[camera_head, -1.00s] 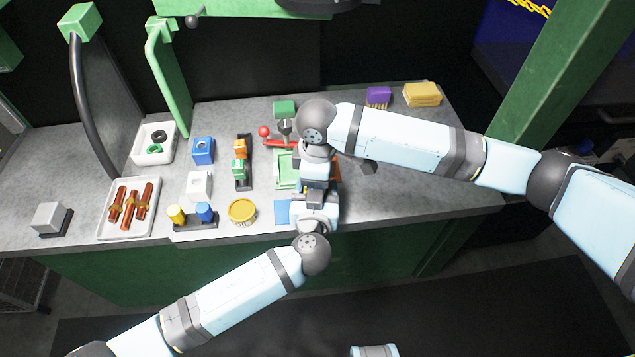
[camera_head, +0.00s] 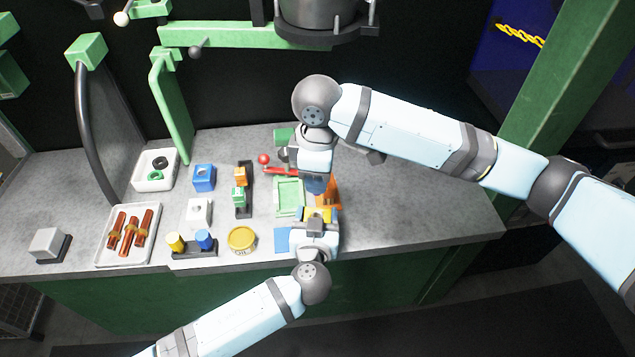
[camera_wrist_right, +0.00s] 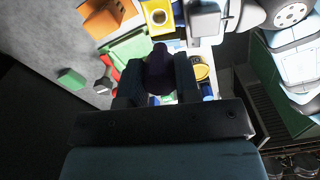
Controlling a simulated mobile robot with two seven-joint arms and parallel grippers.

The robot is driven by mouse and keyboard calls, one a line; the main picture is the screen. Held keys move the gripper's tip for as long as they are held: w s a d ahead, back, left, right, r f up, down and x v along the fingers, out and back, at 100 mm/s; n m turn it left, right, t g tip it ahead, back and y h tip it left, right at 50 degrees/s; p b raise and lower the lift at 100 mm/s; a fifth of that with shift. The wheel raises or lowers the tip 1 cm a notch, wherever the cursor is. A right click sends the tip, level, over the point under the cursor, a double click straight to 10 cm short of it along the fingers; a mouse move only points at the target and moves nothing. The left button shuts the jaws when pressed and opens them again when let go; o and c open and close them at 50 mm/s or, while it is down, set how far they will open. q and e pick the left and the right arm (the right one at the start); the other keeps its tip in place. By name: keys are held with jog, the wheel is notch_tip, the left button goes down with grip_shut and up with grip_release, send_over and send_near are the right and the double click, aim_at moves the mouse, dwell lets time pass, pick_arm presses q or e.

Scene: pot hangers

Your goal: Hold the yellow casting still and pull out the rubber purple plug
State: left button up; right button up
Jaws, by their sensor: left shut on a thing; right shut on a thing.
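The yellow casting (camera_head: 319,214) sits near the bench's front edge, partly covered by my left gripper (camera_head: 316,222), which is shut on it. In the right wrist view the casting (camera_wrist_right: 158,14) shows a round opening in its top with nothing in it. My right gripper (camera_head: 315,187) is above and behind the casting in the head view. In the right wrist view its fingers (camera_wrist_right: 159,80) are shut on the dark purple plug (camera_wrist_right: 159,66), which appears apart from the casting. The plug is hidden in the head view.
An orange block (camera_head: 328,190) stands close behind the casting. A green tray (camera_head: 289,196), a blue pad (camera_head: 282,240) and a yellow round tin (camera_head: 242,240) lie to the left. A red-handled clamp (camera_head: 275,166) is behind. The bench's right side (camera_head: 420,215) is clear.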

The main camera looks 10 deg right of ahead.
pick_arm(q)
jog(key=o, duration=1.3)
jog(key=shift+o, duration=0.2)
